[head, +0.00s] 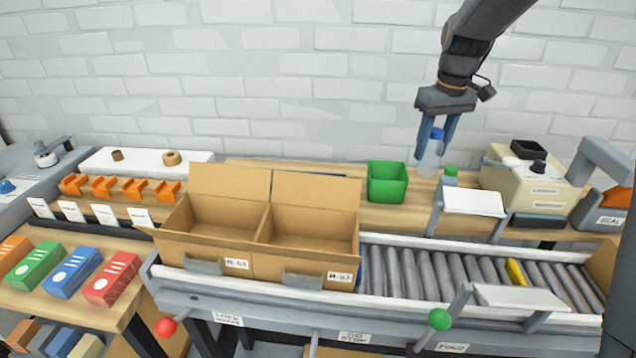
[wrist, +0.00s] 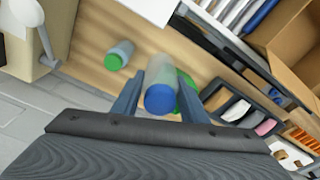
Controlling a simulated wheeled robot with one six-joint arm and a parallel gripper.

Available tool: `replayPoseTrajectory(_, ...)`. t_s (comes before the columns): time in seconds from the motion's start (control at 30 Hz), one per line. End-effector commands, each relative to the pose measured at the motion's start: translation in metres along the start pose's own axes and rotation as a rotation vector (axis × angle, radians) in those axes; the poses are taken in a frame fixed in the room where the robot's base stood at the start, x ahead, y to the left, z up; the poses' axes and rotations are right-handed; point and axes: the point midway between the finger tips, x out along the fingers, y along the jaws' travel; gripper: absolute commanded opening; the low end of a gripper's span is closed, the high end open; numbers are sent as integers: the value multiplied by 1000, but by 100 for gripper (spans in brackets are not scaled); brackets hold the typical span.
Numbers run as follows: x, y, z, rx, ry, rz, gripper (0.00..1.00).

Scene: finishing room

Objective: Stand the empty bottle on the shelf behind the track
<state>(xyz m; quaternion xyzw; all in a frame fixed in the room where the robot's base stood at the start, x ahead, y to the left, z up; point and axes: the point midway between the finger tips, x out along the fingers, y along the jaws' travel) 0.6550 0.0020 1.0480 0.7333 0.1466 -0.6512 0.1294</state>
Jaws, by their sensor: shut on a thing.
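My gripper (head: 435,143) points down and is shut on a pale, clear-looking bottle (head: 430,158) with a blue cap. In the head view the bottle hangs upright between the fingers, in front of the wall and over the wooden shelf (head: 408,215) behind the roller track (head: 435,272). I cannot tell whether its base touches the shelf. In the wrist view the bottle's blue cap (wrist: 160,100) shows between the fingers. A second bottle with a green cap (head: 449,172) stands on the shelf to the right; it also shows in the wrist view (wrist: 119,55).
A green bin (head: 387,183) stands on the shelf just left of the held bottle. A beige machine (head: 535,185) stands to the right. A two-part open carton (head: 255,235) sits on the track. A white plate on a stand (head: 473,202) rises in front of the green-capped bottle.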

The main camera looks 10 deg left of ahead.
Motion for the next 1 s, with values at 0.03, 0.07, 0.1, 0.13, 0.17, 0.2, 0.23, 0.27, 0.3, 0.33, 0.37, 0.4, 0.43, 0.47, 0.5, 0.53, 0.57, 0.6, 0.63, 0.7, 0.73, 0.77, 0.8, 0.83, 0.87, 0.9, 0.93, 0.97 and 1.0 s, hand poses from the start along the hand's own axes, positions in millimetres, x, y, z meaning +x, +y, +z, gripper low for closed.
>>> replayPoseTrajectory(0.03,9,0,1,0,-1,0,18)
replayPoseTrajectory(0.07,13,0,2,0,-1,0,18)
replayPoseTrajectory(0.1,17,0,2,0,0,0,18)
replayPoseTrajectory(0.13,19,0,2,0,1,0,18)
replayPoseTrajectory(0.17,22,1,3,1,1,0,18)
replayPoseTrajectory(0.2,26,1,4,1,1,0,18)
replayPoseTrajectory(0.23,28,1,4,2,1,0,18)
replayPoseTrajectory(0.27,29,1,4,2,0,0,18)
replayPoseTrajectory(0.3,30,1,4,2,0,0,18)
replayPoseTrajectory(0.33,31,1,5,2,1,0,18)
replayPoseTrajectory(0.37,31,1,5,2,1,0,18)
replayPoseTrajectory(0.4,32,1,5,2,0,0,18)
replayPoseTrajectory(0.43,34,1,5,2,0,0,18)
replayPoseTrajectory(0.47,36,0,6,2,-1,0,18)
replayPoseTrajectory(0.5,42,0,6,2,-2,-1,18)
replayPoseTrajectory(0.53,46,0,7,2,-3,-1,18)
replayPoseTrajectory(0.57,51,0,8,2,-3,-1,18)
replayPoseTrajectory(0.6,59,0,9,2,-4,-2,18)
replayPoseTrajectory(0.63,65,0,10,1,-3,-2,18)
replayPoseTrajectory(0.7,76,-1,11,1,-3,-2,18)
replayPoseTrajectory(0.73,80,-1,11,1,-2,-1,18)
replayPoseTrajectory(0.77,84,-1,12,1,-2,-1,18)
replayPoseTrajectory(0.8,87,-1,12,1,-1,-1,18)
replayPoseTrajectory(0.83,90,0,12,1,0,0,18)
replayPoseTrajectory(0.87,92,0,12,1,0,0,18)
replayPoseTrajectory(0.9,94,0,12,1,0,0,18)
replayPoseTrajectory(0.93,96,0,12,1,0,0,18)
replayPoseTrajectory(0.97,98,0,13,1,-1,-1,18)
replayPoseTrajectory(1.0,102,0,13,1,-1,-1,18)
